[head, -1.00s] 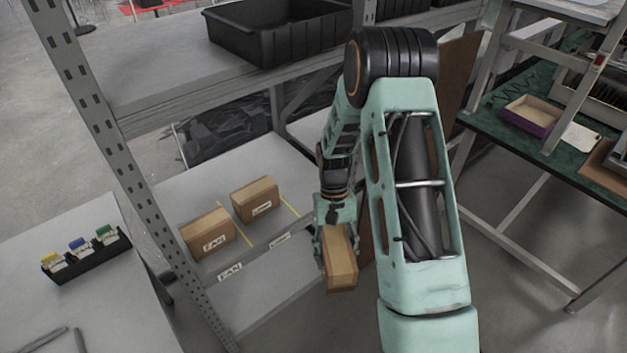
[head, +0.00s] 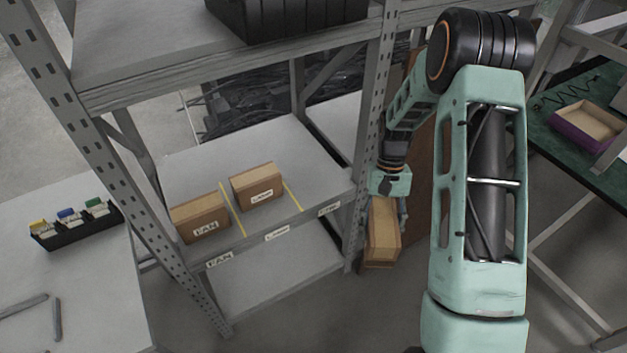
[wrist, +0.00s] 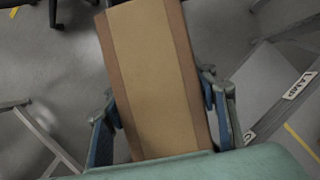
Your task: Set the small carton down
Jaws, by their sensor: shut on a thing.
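My gripper (head: 390,197) is shut on a small brown carton (head: 382,240) and holds it in the air, tilted, just right of the shelf rack's front right post. In the wrist view the carton (wrist: 150,75) lies between the two fingers of my gripper (wrist: 165,122), its long tan face toward the camera. The carton is clear of the shelf board (head: 320,186). Two other cartons stand on that board: a left carton (head: 200,216) behind a FAN label and a right carton (head: 257,186) behind another label.
Yellow lines divide the board; the bay right of the right carton is empty and has its own front label (head: 329,209). The rack's right post (head: 376,130) stands between board and held carton. A black bin (head: 290,18) sits on the upper shelf. A green-topped bench (head: 560,125) is at right.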

